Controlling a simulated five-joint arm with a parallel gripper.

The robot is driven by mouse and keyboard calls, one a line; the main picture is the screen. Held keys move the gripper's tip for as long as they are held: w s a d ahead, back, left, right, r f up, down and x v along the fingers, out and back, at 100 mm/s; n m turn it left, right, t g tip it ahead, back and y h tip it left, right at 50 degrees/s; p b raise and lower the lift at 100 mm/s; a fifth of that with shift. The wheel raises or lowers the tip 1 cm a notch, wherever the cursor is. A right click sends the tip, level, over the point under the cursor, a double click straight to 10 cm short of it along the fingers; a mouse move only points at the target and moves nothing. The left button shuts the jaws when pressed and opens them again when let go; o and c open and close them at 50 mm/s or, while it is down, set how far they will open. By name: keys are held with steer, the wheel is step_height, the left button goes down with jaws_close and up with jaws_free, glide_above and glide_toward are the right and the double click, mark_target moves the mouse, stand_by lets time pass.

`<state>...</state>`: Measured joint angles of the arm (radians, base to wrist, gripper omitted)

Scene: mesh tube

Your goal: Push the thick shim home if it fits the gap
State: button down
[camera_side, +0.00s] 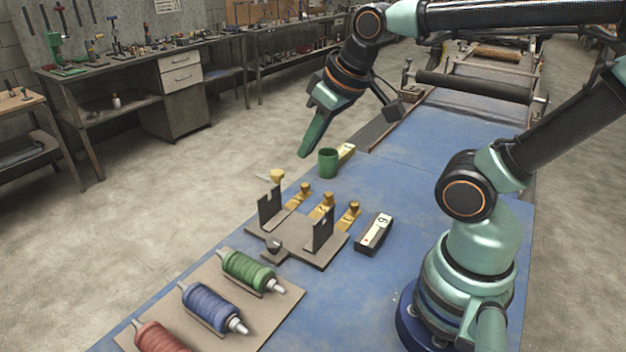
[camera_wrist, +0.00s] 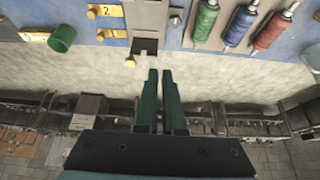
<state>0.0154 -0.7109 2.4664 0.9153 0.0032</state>
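The fixture (camera_side: 283,235) is a grey-brown base with two dark upright plates (camera_side: 270,208) (camera_side: 322,232) and a space between them. In the wrist view the fixture (camera_wrist: 150,16) is at top centre. Several brass-knobbed shims (camera_side: 322,206) lie behind it; one marked 2 shows in the wrist view (camera_wrist: 108,11). Another brass knob (camera_wrist: 130,62) shows at the table edge near the fixture's dark end; what it joins is unclear. Their thicknesses cannot be told. My gripper (camera_side: 303,153) hangs beyond the table edge, empty. Its fingers (camera_wrist: 160,73) are slightly apart, with floor visible between them.
A green cup (camera_side: 328,163) and a yellow marked block (camera_side: 347,152) stand behind the shims. A black-and-white numbered box (camera_side: 374,234) is right of the fixture. Green (camera_side: 248,270), blue (camera_side: 211,306) and red (camera_side: 158,338) spools lie on a board in front.

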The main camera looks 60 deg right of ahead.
mark_target(354, 208)
steer(key=w+d+f+m+g, duration=0.3)
steer(key=w+d+g, duration=0.15)
steer(key=d, duration=0.55)
steer(key=w+d+f+m+g, duration=0.3)
steer(key=w+d+f, duration=0.15)
steer(key=d, duration=0.55)
steer(key=s+d+f+m+g+y, duration=0.2)
steer(key=d+f+m+y, duration=0.1)
steer(key=d+f, duration=0.4)
steer(key=shift+t, duration=0.25)
steer(key=x, duration=0.9)
steer(key=shift+w+a, duration=0.1)
steer(key=shift+w, duration=0.25)
steer(key=shift+s+a+f, duration=0.3)
steer(key=shift+s+a, duration=1.15)
steer(key=shift+a, duration=0.05)
